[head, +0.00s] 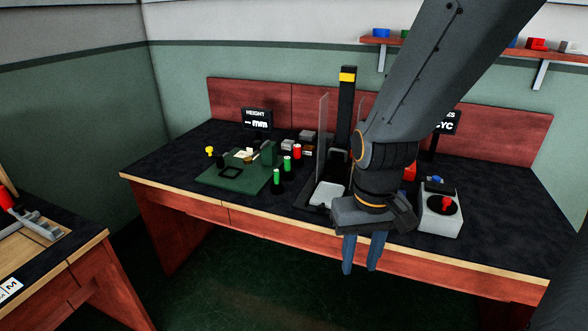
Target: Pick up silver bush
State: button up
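My gripper (360,268) hangs in front of the workbench's front edge with its two blue-grey fingers pointing down. A gap shows between the fingers and nothing is held there. I cannot pick out a silver bush for sure. Small grey blocks (289,138) stand towards the back of the bench, left of the black column. My arm and gripper hide part of the bench's middle and right.
The dark-topped bench (480,195) carries a green board (215,177), green-topped posts (278,177), a tall black column (345,110), a clear panel (323,125) and a grey box with a red knob (440,212). A second bench (80,245) stands at left. Floor between is clear.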

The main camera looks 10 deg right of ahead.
aim_at(287, 145)
jog(key=k, duration=0.8)
jog(key=u, duration=0.85)
jog(key=i, duration=1.45)
jog(key=z, duration=0.55)
jog(key=i, duration=0.85)
jog(key=z, duration=0.75)
